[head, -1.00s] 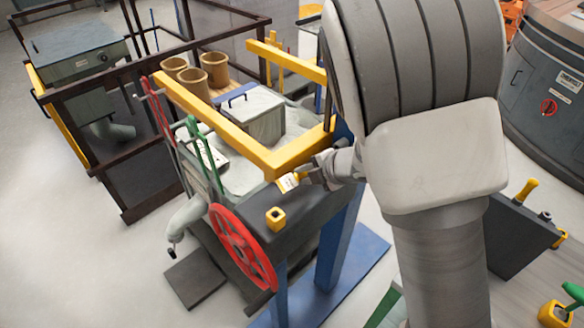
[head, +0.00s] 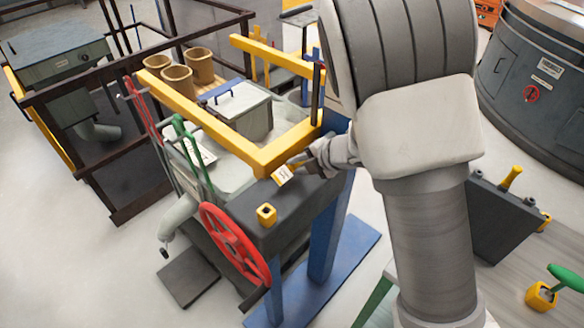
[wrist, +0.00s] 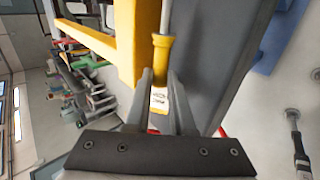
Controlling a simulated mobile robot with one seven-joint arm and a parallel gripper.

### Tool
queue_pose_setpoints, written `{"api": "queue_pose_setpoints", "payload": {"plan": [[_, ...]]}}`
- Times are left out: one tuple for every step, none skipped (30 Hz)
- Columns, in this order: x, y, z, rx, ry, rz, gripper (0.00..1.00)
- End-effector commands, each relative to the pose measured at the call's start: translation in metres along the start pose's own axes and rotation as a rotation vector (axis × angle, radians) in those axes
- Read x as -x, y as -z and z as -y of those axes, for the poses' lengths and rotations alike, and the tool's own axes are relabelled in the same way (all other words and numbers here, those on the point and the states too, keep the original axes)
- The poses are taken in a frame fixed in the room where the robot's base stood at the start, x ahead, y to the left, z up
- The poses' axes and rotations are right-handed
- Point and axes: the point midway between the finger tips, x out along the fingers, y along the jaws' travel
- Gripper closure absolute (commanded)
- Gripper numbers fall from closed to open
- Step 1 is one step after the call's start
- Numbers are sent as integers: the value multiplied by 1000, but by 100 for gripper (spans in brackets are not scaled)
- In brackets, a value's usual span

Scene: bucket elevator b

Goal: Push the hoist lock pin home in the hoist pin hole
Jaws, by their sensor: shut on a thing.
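The hoist lock pin has a yellow handle with a white label (head: 283,174) and a pale straight shaft. My gripper (head: 304,163) is shut on the pin beside the corner of the yellow frame, above the dark bench top. In the wrist view, my gripper (wrist: 163,90) has a finger on each side of the lock pin's yellow collar (wrist: 161,48), and the shaft runs out past the top edge. The shaft's tip is hidden. I cannot make out the hoist pin hole for certain. A yellow block with a dark opening (head: 266,214) sits on the bench's near end.
The yellow frame (head: 205,120) runs close beside my gripper. Red and green levers (head: 190,150) are at left. A dark tool rack (head: 500,220) and green-handled item (head: 565,280) are at right.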

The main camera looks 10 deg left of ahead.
Motion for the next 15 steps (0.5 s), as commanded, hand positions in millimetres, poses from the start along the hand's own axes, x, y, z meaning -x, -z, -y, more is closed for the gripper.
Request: {"api": "queue_pose_setpoints", "payload": {"plan": [[1,-6,-1,-1,-1,3,100],[1,-9,-1,-1,-1,2,100],[1,-12,-1,-1,0,2,100],[1,-15,-1,-1,0,2,100],[0,-17,-1,-1,0,2,100],[0,-19,-1,-1,0,1,100],[0,-21,-1,-1,-1,0,100],[0,-22,-1,-1,-1,0,100],[0,-24,-1,-1,-1,0,100],[0,-25,-1,-2,-2,1,100],[0,-26,-1,-2,-2,1,100],[0,-27,-1,-2,-2,0,100],[0,-28,-1,-2,-2,0,100],[0,-28,-1,-1,-1,0,100],[0,-28,-1,-1,-1,0,100]]}}
